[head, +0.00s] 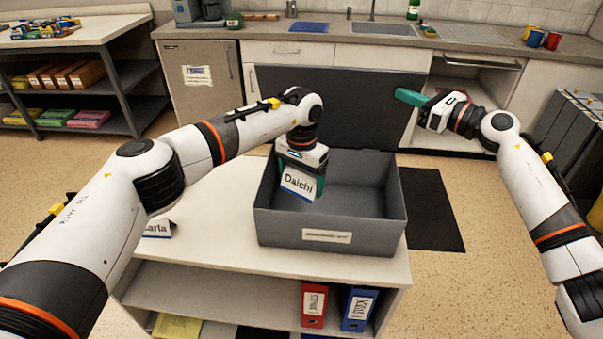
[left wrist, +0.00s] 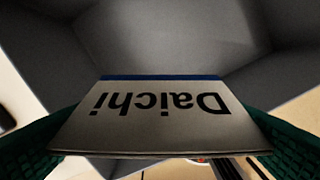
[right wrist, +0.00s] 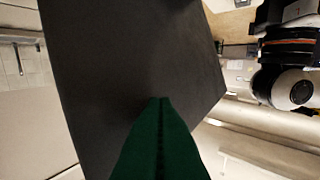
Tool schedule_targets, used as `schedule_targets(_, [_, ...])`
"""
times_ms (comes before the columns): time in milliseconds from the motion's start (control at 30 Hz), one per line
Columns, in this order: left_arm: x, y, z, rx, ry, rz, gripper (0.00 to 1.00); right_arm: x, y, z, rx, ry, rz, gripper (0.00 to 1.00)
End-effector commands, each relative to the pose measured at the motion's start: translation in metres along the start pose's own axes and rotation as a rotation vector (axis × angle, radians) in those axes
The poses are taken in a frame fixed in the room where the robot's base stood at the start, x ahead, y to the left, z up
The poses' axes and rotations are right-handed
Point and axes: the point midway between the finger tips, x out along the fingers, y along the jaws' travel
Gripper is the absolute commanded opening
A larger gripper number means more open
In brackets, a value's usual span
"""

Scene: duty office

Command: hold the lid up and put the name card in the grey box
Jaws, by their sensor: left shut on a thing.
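The white name card (head: 298,184) reading "Daichi" is held by my left gripper (head: 300,178), tilted, at the left part of the open grey box (head: 275,232). In the left wrist view the card (left wrist: 160,122) sits between the two green fingers, with the grey box interior beyond it. The dark grey lid (head: 335,105) stands raised at the back of the box. My right gripper (head: 408,97) has its green fingers together at the lid's upper right edge. In the right wrist view the closed fingers (right wrist: 160,130) overlap the lid's dark face (right wrist: 130,60); contact is unclear.
The box stands on a white shelf unit (head: 200,225). Another name card (head: 157,229), partly hidden by my left arm, lies left of the box. Red (head: 314,305) and blue (head: 358,308) binders stand below. A kitchen counter (head: 300,40) runs behind the lid.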

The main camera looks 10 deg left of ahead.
Motion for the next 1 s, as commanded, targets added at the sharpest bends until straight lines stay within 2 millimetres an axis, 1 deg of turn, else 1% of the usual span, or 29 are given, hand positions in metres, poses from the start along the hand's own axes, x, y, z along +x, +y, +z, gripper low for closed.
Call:
schedule_targets(800, [0.042, 0.0, 0.0, -0.001, 0.001, 0.0, 0.64, 0.0, 0.0, 0.0, 0.0, 0.0, 0.0, 0.0])
schedule_targets(1000, [0.048, 0.0, 0.0, 0.0, -0.001, 0.0, 0.64, 0.0, 0.0, 0.0, 0.0, 0.0, 0.0, 0.0])
